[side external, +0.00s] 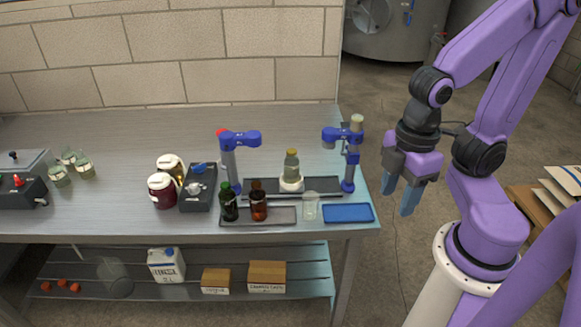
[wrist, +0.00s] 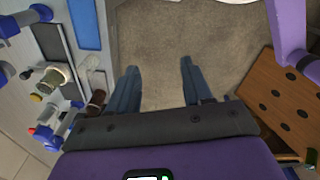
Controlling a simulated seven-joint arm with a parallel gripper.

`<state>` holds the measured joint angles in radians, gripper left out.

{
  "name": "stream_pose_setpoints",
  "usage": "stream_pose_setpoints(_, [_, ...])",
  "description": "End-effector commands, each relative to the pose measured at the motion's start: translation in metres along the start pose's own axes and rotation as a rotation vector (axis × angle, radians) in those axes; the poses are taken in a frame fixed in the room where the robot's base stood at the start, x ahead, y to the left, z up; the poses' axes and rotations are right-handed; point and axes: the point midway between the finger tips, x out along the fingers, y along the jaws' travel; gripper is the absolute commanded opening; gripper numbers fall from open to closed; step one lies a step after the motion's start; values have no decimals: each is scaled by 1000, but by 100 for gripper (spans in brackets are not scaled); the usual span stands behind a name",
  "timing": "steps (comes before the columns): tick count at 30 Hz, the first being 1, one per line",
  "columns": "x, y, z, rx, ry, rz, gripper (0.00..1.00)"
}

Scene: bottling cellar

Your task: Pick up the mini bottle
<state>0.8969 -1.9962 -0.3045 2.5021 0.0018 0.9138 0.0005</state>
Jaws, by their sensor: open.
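Several small bottles stand on the steel bench, and I cannot tell which one is the mini bottle. A dark green bottle (side external: 229,204) and a brown bottle (side external: 259,206) stand side by side at the front, on or at a grey tray. A pale clear bottle (side external: 291,167) with a yellowish top stands on a white round base behind them. My gripper (side external: 398,202) hangs past the bench's right end, apart from all the bottles, with its blue fingers pointing down. In the wrist view my gripper (wrist: 158,68) is open and empty, with bare floor between the fingers.
A blue tray (side external: 348,213) lies at the bench's front right corner; it also shows in the wrist view (wrist: 84,24). A clear cup (side external: 310,208) stands beside it. Two blue-armed stands (side external: 230,160) (side external: 350,160) rise around the bottles. Jars (side external: 161,190) stand left.

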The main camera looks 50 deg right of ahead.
Motion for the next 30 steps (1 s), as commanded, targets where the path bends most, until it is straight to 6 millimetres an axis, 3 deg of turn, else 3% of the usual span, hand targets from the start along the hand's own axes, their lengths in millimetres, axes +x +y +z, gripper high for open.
stream_pose_setpoints(4, [0,0,0,0,0,0,50])
stream_pose_setpoints(7, [0,0,0,0,0,0,77])
stream_pose_setpoints(18, [-2,5,-6,59,-2,3,77])
stream_pose_setpoints(23, [-9,30,-34,349,-9,20,77])
stream_pose_setpoints(30, [-22,100,-82,1003,-18,66,77])
